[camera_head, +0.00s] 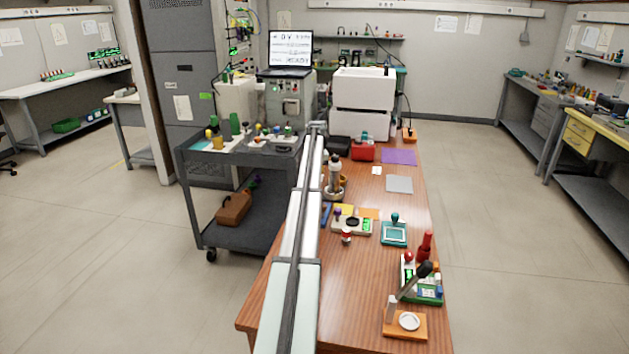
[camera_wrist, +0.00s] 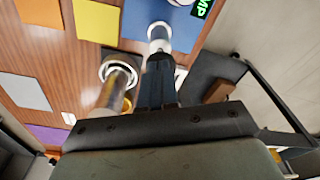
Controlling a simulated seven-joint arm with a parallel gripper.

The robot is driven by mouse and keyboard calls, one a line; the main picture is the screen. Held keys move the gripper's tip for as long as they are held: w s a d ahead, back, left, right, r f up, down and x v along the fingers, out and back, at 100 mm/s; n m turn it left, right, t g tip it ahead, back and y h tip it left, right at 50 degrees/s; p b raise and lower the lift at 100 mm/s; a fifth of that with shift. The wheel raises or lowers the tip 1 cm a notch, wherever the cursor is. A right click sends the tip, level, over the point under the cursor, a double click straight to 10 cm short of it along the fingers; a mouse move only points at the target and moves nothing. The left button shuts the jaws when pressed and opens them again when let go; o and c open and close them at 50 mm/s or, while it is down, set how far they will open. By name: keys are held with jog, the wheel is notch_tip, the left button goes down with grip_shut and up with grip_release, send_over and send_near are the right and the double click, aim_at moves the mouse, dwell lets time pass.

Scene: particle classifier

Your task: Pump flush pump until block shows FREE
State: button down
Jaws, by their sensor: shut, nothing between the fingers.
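My gripper (camera_wrist: 158,60) is shut and empty in the wrist view, its fingertips close to a white-topped round part (camera_wrist: 158,35) by a blue patch (camera_wrist: 160,12). I cannot tell whether they touch. A dark label with green letters "MP" (camera_wrist: 202,8) is cut off at the top edge; the round part beside it looks like the flush pump. A metal and brass cylinder (camera_wrist: 118,88) stands left of the gripper; it also shows upright in the head view (camera_head: 335,176). In the head view my arm hides the gripper. No readout of FREE is legible in either view.
A plate with knobs and a small green display (camera_head: 352,222) lies right of my arm. A grey cart (camera_head: 240,150) is left. Bare wood lies around the grey card (camera_head: 399,184).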

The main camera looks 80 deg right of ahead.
notch_tip(320, 180, down, 2)
jog(key=shift+f, duration=0.2)
jog(key=a, duration=0.1)
jog(key=s+a+r, duration=0.1)
jog(key=shift+s+a, duration=0.15)
jog(key=shift+a, duration=0.25)
jog(key=shift+r, duration=0.1)
notch_tip(320, 180, up, 14)
jog(key=a, duration=0.1)
jog(key=shift+s, duration=0.35)
jog(key=shift+a+f, duration=0.1)
jog(key=shift+f, duration=0.1)
dwell(0.5)
